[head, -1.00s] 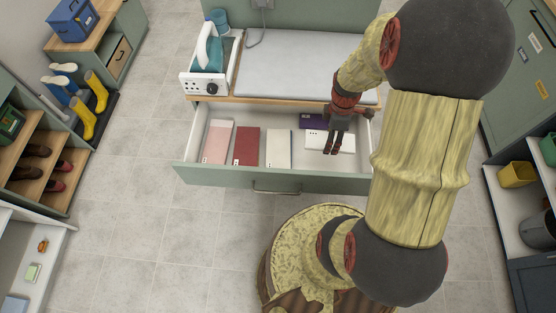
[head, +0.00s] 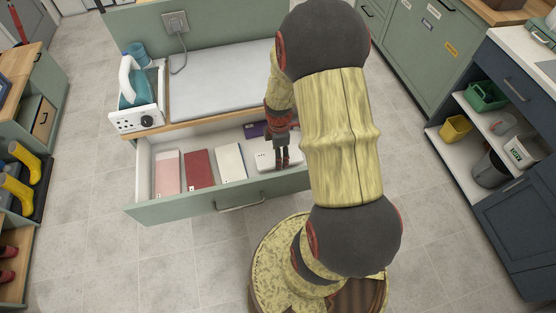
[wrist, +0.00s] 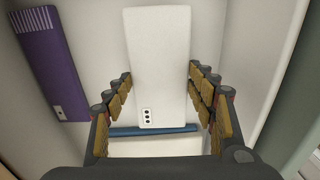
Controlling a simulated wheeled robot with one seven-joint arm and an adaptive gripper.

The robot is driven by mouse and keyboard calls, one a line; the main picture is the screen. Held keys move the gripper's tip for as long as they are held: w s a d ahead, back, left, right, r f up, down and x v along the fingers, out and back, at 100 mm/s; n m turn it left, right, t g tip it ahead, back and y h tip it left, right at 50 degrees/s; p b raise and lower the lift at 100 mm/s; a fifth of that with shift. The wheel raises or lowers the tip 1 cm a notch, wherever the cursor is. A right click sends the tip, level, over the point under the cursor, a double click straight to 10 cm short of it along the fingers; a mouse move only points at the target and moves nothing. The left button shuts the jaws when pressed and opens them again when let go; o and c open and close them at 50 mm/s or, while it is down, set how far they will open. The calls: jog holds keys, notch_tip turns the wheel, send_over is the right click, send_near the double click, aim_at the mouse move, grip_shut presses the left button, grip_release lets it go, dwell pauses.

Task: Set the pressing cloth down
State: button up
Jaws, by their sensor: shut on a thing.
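A white folded cloth (wrist: 158,60) with three black dots near its near end lies between the finger pads of my gripper (wrist: 160,88) in the wrist view. My gripper is shut on it. In the head view my gripper (head: 281,164) points down into the right part of the open drawer (head: 215,203), and the white cloth (head: 264,162) shows at its fingertips. I cannot tell whether the cloth touches the drawer floor. A blue strip (wrist: 150,131) lies below the cloth's near end in the wrist view.
Pink (head: 168,174), red (head: 200,169) and cream (head: 231,162) folded cloths lie to the left in the drawer. A purple cloth (head: 254,130) lies behind my gripper. An iron (head: 129,82) stands beside the grey pressing pad (head: 208,82) above the drawer.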

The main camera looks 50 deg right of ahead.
jog(key=shift+f+b, duration=0.4)
jog(key=shift+f, duration=1.2)
jog(key=shift+f, duration=0.2)
jog(key=o, duration=1.1)
jog(key=shift+o, duration=0.2)
jog(key=shift+r, duration=0.2)
